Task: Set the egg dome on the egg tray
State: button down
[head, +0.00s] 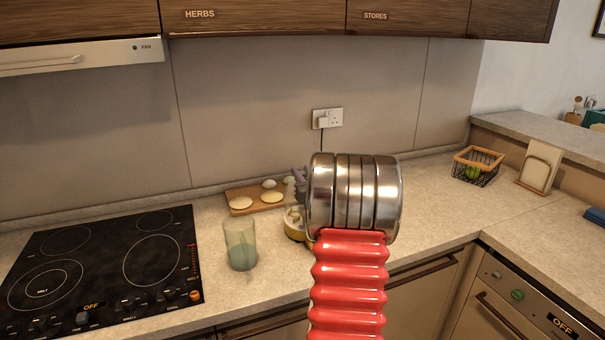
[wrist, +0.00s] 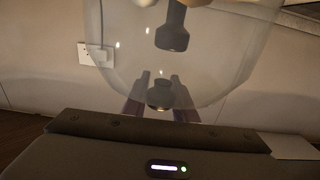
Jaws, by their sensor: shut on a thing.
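In the wrist view the clear egg dome (wrist: 215,75) fills the upper middle. My gripper (wrist: 160,88) has its two purple fingers shut on the dome's dark knob (wrist: 160,98). In the head view my arm hides most of the gripper and the dome; a bit of purple finger shows left of the metal wrist. A yellow-rimmed round base (head: 294,226) with pale shapes inside, seemingly the egg tray with eggs, stands on the counter, partly hidden by my arm. I cannot tell how far the dome is from it.
A translucent beaker (head: 240,246) stands left of the base. A wooden board (head: 238,207) with pale round items lies behind it. A black hob (head: 105,270) is at left. A wire basket (head: 477,167) and an upright holder (head: 540,166) stand right. A plug (head: 324,120) sits in the wall socket.

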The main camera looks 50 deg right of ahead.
jog(key=shift+f, duration=0.5)
dwell(0.3)
jog(key=c, duration=1.7)
grip_release()
jog(key=shift+s, duration=0.1)
jog(key=shift+v, duration=5.45)
